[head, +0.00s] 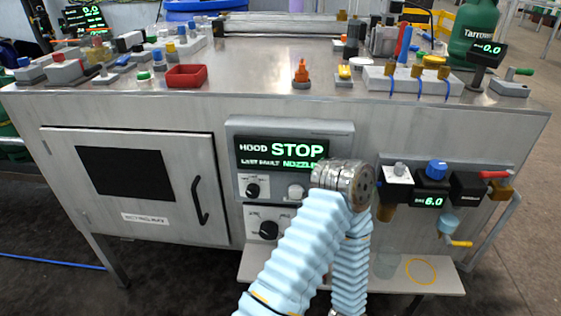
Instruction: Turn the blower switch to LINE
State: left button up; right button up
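The hood control panel (345,131) is on the front of the steel cabinet. Its display (240,158) reads HOOD STOP, with a smaller line about the last fault and nozzle. Below are a black rotary knob (253,190), a light grey knob (295,191) and a lower black rotary knob (268,229). The knob labels are too small to read, so I cannot tell which is the blower switch or where it points. My blue-sleeved arm with a metal joint stands in front of the panel's right side and hides part of it. Neither gripper shows.
Right of the panel are a grey switch box (397,178), a blue-knobbed regulator (435,178) and a red-handled valve (493,175). A low shelf (445,279) juts out below. A door with a black handle (199,202) is at left. The bench top holds a red tray (187,77).

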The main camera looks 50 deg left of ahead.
aim_at(252, 191)
jog(key=u, duration=1.75)
jog(key=l, duration=0.15)
